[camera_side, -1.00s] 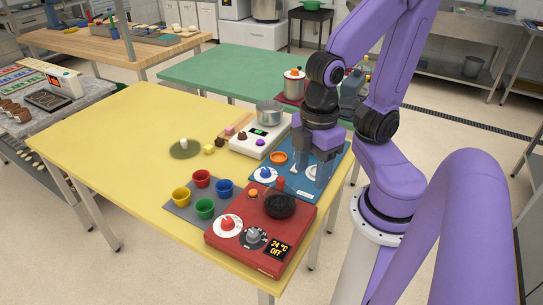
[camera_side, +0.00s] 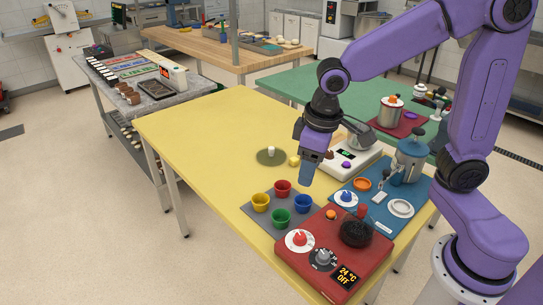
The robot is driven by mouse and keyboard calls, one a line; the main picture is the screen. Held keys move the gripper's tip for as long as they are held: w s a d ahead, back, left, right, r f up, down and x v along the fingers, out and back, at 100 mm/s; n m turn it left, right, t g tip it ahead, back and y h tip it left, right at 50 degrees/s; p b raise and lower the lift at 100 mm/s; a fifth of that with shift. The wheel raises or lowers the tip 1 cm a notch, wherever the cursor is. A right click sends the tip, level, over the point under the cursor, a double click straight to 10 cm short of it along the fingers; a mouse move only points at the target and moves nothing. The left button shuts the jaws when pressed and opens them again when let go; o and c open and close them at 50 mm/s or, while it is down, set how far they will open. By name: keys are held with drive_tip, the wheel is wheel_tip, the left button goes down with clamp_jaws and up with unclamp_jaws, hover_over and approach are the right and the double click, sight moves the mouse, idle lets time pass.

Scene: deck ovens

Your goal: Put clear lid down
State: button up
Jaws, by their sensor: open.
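A pale round ring-shaped piece (camera_side: 400,208) lies flat on the blue mat (camera_side: 372,208); it may be the clear lid, but I cannot tell for certain. My gripper (camera_side: 306,180) is open and points down above the yellow table. It is left of the blue mat, apart from the pale round piece, and I see nothing between its fingers. A grey-blue pot-like vessel (camera_side: 408,160) stands on the mat behind the pale piece.
The red hotplate (camera_side: 320,262) with a dark round pan (camera_side: 355,232) stands in front. Coloured cups sit on a grey mat (camera_side: 262,222). A white scale (camera_side: 358,162) carries a metal pot (camera_side: 357,137). The yellow table's left part (camera_side: 200,130) is clear.

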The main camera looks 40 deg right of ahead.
drive_tip(key=w+m, duration=0.4)
drive_tip(key=w, duration=0.6)
drive_tip(key=m+t+h, duration=0.2)
drive_tip(key=m+h, duration=0.1)
drive_tip(key=m, duration=0.7)
hover_over(271, 148)
drive_tip(key=s+a, duration=0.5)
wheel_tip(271, 148, down, 6)
drive_tip(key=x, duration=1.6)
drive_tip(key=shift+s+d+f, duration=0.15)
drive_tip(key=shift+d+f, duration=0.2)
clamp_jaws()
